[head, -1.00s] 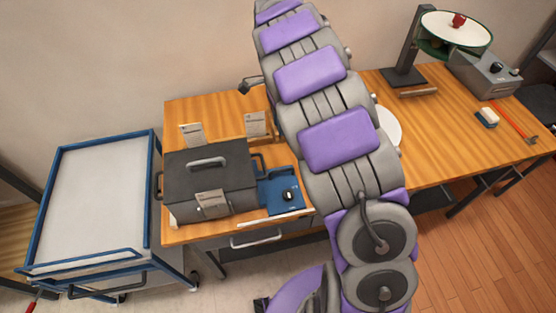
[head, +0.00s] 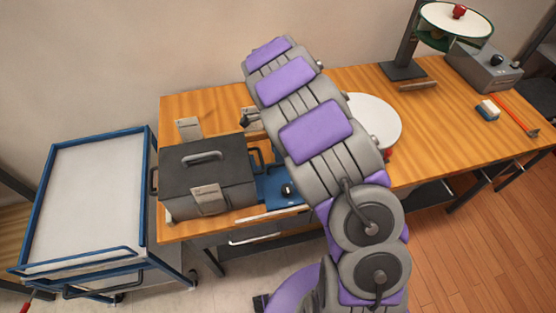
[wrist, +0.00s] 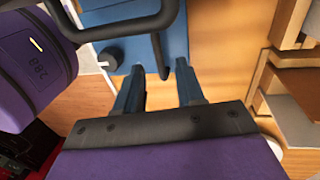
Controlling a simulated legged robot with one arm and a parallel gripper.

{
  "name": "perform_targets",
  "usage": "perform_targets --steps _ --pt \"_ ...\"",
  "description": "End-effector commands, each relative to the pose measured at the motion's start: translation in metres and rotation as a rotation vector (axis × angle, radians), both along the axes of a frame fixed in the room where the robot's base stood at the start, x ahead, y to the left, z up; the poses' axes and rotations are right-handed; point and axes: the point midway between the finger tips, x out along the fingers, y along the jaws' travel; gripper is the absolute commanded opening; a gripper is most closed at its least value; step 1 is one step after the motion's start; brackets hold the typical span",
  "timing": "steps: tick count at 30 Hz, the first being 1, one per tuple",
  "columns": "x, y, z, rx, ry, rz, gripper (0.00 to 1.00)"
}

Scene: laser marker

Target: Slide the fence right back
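The laser marker (head: 207,172) is a dark box with a grey lid handle, beside a blue unit (head: 282,188) with a black knob. In the wrist view, the blue unit (wrist: 110,18) and black handle bars lie beyond my fingertips. My gripper (wrist: 160,67) is open, its two fingers apart with nothing held between them.
The wooden bench (head: 440,125) holds a white disc (head: 375,122), a stand with a round plate (head: 455,20), a grey control box (head: 483,68) and an eraser-like block (head: 487,110). A small card (head: 188,128) stands behind the marker. A blue-framed trolley (head: 150,190) is at left.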

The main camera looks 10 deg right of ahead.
Motion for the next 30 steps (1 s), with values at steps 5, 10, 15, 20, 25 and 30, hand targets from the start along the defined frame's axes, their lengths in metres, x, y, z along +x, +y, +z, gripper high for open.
perform_targets --steps 5,10,15,20,25,30 --pt "-0.007 0.0 -0.027 -0.001 0.006 -0.001 0.38" --pt "-0.008 0.0 -0.037 -0.001 0.003 0.0 0.38" --pt "-0.009 0.0 -0.039 -0.001 0.003 0.001 0.38" --pt "-0.008 0.0 -0.038 -0.001 0.003 0.0 0.36" --pt "-0.008 0.0 -0.038 -0.001 0.003 0.0 0.2" --pt "-0.008 0.0 -0.038 -0.001 0.003 0.0 0.04"
